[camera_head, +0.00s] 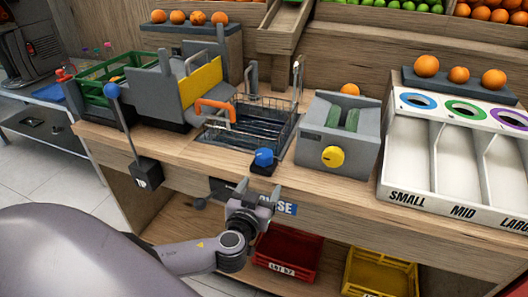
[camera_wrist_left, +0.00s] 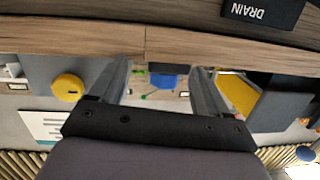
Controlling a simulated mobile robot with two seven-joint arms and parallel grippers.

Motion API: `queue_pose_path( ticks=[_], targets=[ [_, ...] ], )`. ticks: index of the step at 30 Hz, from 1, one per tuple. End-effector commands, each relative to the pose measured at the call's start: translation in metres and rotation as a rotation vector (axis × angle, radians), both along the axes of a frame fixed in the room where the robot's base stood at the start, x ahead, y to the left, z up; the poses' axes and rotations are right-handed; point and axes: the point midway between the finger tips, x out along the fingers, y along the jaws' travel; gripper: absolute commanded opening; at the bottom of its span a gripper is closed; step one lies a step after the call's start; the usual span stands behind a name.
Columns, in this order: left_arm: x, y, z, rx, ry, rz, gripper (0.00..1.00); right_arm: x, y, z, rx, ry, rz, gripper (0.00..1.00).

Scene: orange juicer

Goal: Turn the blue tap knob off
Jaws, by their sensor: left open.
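The blue tap knob (camera_head: 264,157) sits on a small black base (camera_head: 264,169) at the front edge of the wooden counter, in front of the sink. My left gripper (camera_head: 258,191) is in front of the counter edge, below the knob in the head view, with its fingers apart and nothing between them. In the left wrist view, turned upside down, the blue knob (camera_wrist_left: 167,82) shows beyond and between the two fingers of the gripper (camera_wrist_left: 160,68), apart from them. Which way the knob is turned cannot be told. My right gripper is not in view.
A grey box with a yellow knob (camera_head: 333,156) stands right of the blue knob. A lever with a blue ball (camera_head: 111,90) rises at the left. The sink basin (camera_head: 245,122) with an orange handle (camera_head: 214,107) lies behind. A sorting tray (camera_head: 455,208) is at right.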

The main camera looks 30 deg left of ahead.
Motion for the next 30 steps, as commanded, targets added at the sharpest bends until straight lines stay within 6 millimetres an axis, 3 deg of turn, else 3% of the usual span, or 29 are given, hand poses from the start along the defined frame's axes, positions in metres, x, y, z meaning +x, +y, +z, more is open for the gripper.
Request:
queue_pose_path(
  ticks=[3, 7, 24, 30],
  targets=[
    [0.009, 0.011, 0.027, -0.003, -0.105, 0.03, 0.77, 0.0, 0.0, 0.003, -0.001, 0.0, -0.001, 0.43],
    [0.013, 0.016, 0.039, -0.011, -0.158, 0.041, 0.77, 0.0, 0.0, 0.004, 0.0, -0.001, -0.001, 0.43],
    [0.069, 0.037, 0.04, -0.013, -0.16, 0.044, 0.77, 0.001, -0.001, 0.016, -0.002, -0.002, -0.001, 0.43],
    [0.078, 0.04, 0.039, -0.015, -0.159, 0.043, 0.77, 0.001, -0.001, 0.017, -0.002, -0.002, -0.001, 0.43]
  ],
)
